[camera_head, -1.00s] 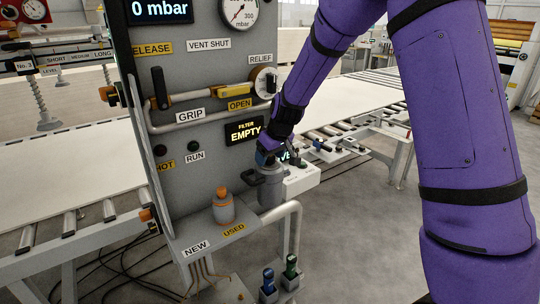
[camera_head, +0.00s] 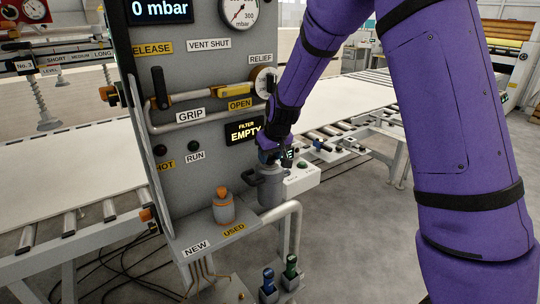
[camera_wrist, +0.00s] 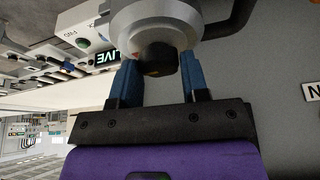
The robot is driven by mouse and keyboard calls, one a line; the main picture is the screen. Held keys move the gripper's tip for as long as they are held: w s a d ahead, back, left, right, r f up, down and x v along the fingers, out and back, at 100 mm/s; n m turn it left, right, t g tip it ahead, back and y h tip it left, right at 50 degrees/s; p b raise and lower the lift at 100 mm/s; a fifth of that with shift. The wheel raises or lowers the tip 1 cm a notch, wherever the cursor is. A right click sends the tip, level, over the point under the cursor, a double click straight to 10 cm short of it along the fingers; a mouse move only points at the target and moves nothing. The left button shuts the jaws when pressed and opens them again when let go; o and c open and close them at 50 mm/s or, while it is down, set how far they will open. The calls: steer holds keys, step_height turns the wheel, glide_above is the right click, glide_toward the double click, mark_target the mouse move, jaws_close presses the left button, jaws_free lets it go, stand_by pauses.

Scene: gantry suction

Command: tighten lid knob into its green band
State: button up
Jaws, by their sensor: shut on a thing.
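The lid knob (camera_wrist: 158,58) is a dark round knob on the grey lid of a filter housing (camera_wrist: 165,18). In the wrist view my gripper (camera_wrist: 158,72) has its blue fingers on both sides of the knob, shut on it. In the head view the grey filter housing (camera_head: 270,188) stands beside the panel, and my gripper (camera_head: 268,157) is at its top, partly hidden by my wrist. A little red and yellow shows by the knob; I cannot make out the green band. The filter display (camera_head: 244,130) reads EMPTY.
An orange-and-grey filter (camera_head: 223,206) stands on the small shelf marked USED (camera_head: 233,230). The grey panel (camera_head: 190,70) with handle and gauge rises close to the left of my gripper. A white box (camera_head: 302,178) sits just right of the housing.

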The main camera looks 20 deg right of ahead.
steer(key=shift+m+h, duration=0.7)
steer(key=shift+m, duration=1.2)
steer(key=o, duration=0.9)
steer(key=shift+r, duration=0.1)
steer(key=v, duration=1)
steer(key=shift+s+a+r, duration=0.1)
steer(key=shift+a+r, duration=0.05)
steer(key=shift+r, duration=0.15)
